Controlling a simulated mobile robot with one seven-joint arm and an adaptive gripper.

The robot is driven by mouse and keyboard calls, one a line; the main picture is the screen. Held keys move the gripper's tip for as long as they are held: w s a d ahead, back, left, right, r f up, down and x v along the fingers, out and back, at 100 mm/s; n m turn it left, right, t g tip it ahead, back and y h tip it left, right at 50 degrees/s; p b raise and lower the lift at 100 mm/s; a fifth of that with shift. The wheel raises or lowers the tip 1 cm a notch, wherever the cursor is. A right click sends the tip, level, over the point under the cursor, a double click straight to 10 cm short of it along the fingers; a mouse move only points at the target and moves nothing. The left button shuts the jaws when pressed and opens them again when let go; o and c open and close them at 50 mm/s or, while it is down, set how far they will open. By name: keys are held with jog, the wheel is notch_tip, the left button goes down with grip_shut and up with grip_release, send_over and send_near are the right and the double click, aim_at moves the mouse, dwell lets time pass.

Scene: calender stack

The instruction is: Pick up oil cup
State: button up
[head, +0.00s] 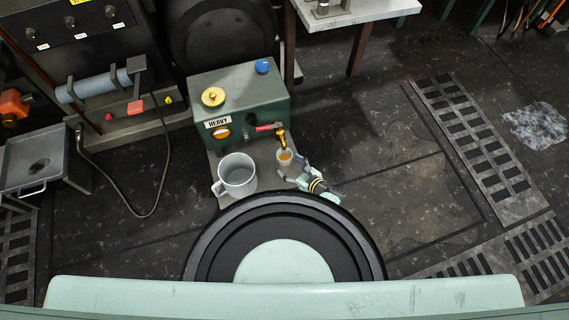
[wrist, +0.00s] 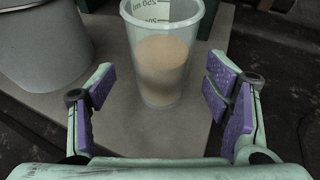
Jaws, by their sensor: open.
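The oil cup (head: 285,158) is a small clear cup with amber liquid, below the tap of a green box marked HEAVY. In the wrist view the oil cup (wrist: 163,60) stands upright on a grey surface, with scale marks near its top and tan liquid in its lower part. My gripper (head: 294,170) is just to the near right of the cup in the head view. In the wrist view my gripper (wrist: 160,90) is open, its purple-padded fingers to either side of the cup's lower part, with gaps on both sides. Nothing is held.
A large grey mug (head: 237,174) stands left of the cup, close by; it also shows in the wrist view (wrist: 42,50). The green box (head: 240,105) with its brass tap (head: 282,141) rises behind the cup. Open dark floor lies right.

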aim_at(289, 166)
jog(key=b+x, duration=0.1)
jog(key=x, duration=0.1)
jog(key=b+x, duration=0.1)
jog(key=x, duration=0.1)
jog(key=shift+d+f, duration=0.15)
jog(key=shift+f, duration=0.1)
jog(key=shift+w+a+b, duration=0.3)
jog(key=shift+b, duration=0.05)
jog(key=shift+c, duration=0.2)
jog(key=c, duration=1.5)
jog(key=shift+r, duration=0.2)
